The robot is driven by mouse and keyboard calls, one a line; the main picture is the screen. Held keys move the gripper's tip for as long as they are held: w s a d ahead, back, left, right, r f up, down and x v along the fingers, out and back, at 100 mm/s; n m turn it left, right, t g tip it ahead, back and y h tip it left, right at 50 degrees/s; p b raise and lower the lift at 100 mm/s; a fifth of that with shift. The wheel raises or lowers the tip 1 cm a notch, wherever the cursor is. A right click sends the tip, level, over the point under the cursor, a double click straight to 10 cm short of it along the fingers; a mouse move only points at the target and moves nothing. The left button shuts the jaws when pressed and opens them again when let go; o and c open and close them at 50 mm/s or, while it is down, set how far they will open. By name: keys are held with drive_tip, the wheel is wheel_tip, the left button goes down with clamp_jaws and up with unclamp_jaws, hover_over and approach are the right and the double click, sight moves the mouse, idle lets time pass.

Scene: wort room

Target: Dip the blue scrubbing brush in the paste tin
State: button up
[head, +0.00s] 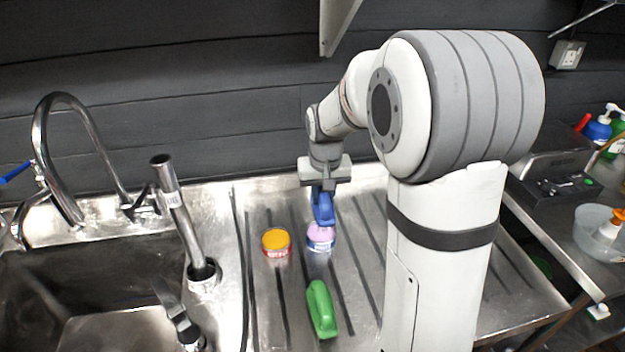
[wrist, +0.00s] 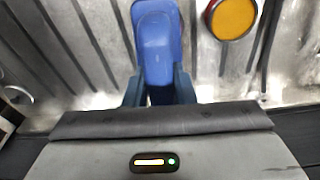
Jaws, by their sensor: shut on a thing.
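My gripper (head: 323,188) points down over the draining board and is shut on the blue scrubbing brush (head: 322,208). In the wrist view the brush (wrist: 158,45) sits between the two dark fingers (wrist: 158,88). The brush's lower end overlaps the far rim of a tin with pink paste (head: 320,238); I cannot tell whether it touches the paste. A second tin with orange contents and a red label (head: 276,243) stands just left of it, and also shows in the wrist view (wrist: 232,18).
A green brush (head: 321,309) lies on the ribbed steel draining board (head: 352,318) in front of the tins. The sink (head: 90,290) and its taps are at left. A side counter at right holds a clear bowl (head: 598,232) and bottles. A dark wall stands behind.

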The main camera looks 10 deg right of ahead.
drive_tip(key=shift+w+f, duration=0.15)
drive_tip(key=shift+w, duration=0.1)
drive_tip(key=shift+a+f+b, duration=0.1)
drive_tip(key=shift+f+b, duration=2.05)
drive_tip(key=shift+f, duration=0.7)
drive_tip(key=shift+s+f, duration=0.15)
drive_tip(key=shift+f, duration=0.15)
drive_tip(key=shift+r+p, duration=2.35)
drive_tip(key=shift+r, duration=1.25)
drive_tip(key=shift+f, duration=0.1)
